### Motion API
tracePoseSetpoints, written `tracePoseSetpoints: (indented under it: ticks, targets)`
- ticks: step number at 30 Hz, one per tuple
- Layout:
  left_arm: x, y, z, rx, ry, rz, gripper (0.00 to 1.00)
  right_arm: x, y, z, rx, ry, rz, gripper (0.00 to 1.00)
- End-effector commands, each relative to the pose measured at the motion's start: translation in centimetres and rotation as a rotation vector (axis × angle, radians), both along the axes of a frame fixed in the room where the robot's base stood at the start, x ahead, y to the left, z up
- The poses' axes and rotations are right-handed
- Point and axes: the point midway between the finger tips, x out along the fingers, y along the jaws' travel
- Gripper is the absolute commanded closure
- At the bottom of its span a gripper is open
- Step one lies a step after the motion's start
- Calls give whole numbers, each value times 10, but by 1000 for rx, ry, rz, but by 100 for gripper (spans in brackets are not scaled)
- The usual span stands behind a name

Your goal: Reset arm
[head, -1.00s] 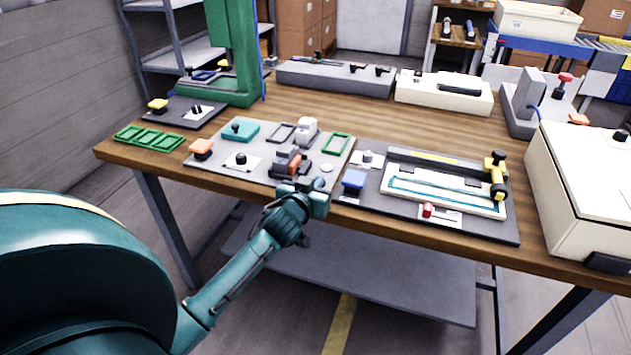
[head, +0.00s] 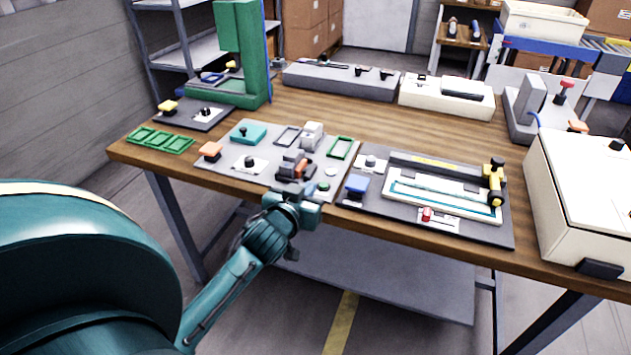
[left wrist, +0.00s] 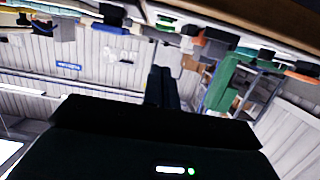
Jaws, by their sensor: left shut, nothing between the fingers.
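My left gripper (head: 294,203) is at the front edge of the wooden workbench (head: 330,219), just in front of a grey fixture plate (head: 228,178). It is shut and empty; its dark fingers (left wrist: 161,88) show together in the left wrist view. The orange and dark block (head: 295,166) on the plate is just beyond the gripper, and a green button (head: 323,187) is visible close behind it. My right gripper is not in view.
A dark fixture with a cream tray (head: 440,196) and blue button (head: 356,184) lies right of the gripper. A green press (head: 240,60) stands back left, and a cream box (head: 590,190) at the right end. The floor before the bench looks clear.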

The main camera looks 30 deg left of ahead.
Motion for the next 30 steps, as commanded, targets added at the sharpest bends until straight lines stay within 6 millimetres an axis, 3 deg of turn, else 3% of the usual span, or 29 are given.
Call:
tracePoseSetpoints:
  ticks: [6, 24, 26, 30]
  targets:
    - [-16, -3, 5, 0, -1, 1, 100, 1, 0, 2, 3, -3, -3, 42]
    - [-18, -5, 4, 1, 2, -3, 100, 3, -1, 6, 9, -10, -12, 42]
    - [-21, -12, -2, 3, 20, -21, 100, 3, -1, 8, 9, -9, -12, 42]
    - [-51, -53, -37, 10, 126, -137, 100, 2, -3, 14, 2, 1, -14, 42]
